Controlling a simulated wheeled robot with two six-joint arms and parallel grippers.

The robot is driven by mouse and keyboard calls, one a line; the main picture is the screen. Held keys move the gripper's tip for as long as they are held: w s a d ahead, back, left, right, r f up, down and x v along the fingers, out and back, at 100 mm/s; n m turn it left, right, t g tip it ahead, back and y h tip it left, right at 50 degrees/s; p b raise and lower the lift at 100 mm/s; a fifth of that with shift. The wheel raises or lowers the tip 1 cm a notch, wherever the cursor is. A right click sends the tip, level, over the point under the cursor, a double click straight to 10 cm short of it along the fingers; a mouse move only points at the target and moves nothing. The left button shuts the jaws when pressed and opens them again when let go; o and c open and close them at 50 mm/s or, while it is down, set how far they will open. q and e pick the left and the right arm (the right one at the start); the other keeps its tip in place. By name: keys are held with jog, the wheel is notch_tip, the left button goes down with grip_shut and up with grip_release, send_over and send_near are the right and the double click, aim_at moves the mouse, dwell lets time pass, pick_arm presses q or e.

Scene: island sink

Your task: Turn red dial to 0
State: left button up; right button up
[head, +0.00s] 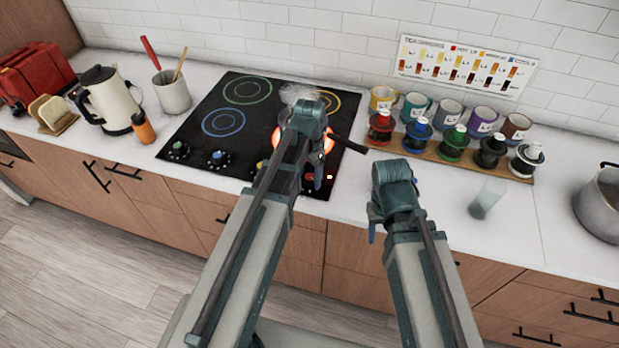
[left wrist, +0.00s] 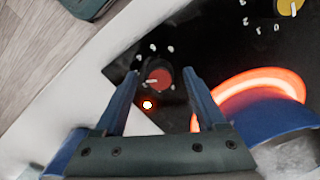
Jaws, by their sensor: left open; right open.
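The red dial (left wrist: 158,79) sits on the black cooktop (head: 205,133). In the left wrist view it lies between the fingertips of my left gripper (head: 318,180), which is open with a finger on each side. I cannot tell whether the fingers touch it. A pale pointer on the dial points left and slightly down in that view, with small white marks around it. A small light (left wrist: 148,104) glows beside the dial. In the head view my gripper largely hides the dial. My right gripper (head: 376,225) is open and empty over the counter's front edge.
A burner (left wrist: 250,88) glows orange close to my left gripper, with a steaming blue-sided vessel (left wrist: 285,135) on it. A dark handle (head: 350,145) sticks out there. A yellow dial (left wrist: 290,6) is nearby. Several jars (head: 416,134) stand on a wooden board at right.

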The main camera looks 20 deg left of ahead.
pick_arm(q)
grip_shut()
dwell(0.3)
jog(key=n, duration=2.3)
jog(key=shift+n, duration=0.4)
dwell(0.4)
